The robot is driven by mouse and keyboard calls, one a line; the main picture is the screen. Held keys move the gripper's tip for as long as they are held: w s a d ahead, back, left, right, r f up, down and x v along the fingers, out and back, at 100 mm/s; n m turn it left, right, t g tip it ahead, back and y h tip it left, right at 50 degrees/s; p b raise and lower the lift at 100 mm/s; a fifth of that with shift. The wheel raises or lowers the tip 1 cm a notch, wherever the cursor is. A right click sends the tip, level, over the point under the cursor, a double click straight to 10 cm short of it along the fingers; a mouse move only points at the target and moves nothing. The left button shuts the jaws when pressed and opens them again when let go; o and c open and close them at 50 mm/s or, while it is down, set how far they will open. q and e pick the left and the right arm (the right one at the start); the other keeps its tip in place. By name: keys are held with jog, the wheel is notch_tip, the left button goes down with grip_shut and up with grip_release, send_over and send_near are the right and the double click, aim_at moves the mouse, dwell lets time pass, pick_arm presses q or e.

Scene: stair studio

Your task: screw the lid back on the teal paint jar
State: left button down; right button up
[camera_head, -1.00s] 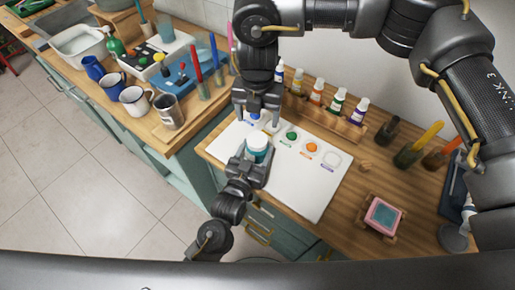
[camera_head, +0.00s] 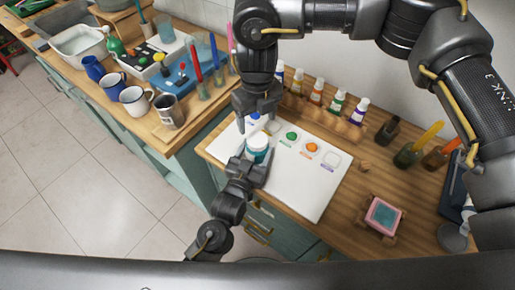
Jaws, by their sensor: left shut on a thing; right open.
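The teal paint jar (camera_head: 257,155) stands on the white sheet (camera_head: 305,188), near its left end. A white lid (camera_head: 257,141) is on top of the jar; I cannot tell how tightly it sits. My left gripper (camera_head: 255,161) comes from below and is shut on the jar, with a finger on each side. My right gripper (camera_head: 256,117) hangs from above, just behind and over the jar, open and apart from the lid. A blue spot (camera_head: 255,115) on the sheet shows between its fingers.
A wooden rack (camera_head: 322,116) with several paint bottles stands behind the sheet. A pink-and-teal block (camera_head: 383,215) and dark jars (camera_head: 387,130) are on the right. Mugs (camera_head: 135,101) and brushes stand on the left counter, across a gap.

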aim_at(257, 139)
jog(key=shift+f, duration=3.85)
jog(key=c, duration=1)
jog(key=o, duration=1.2)
jog(key=shift+c, duration=0.2)
jog(key=shift+r, duration=0.1)
notch_tip(257, 139, up, 12)
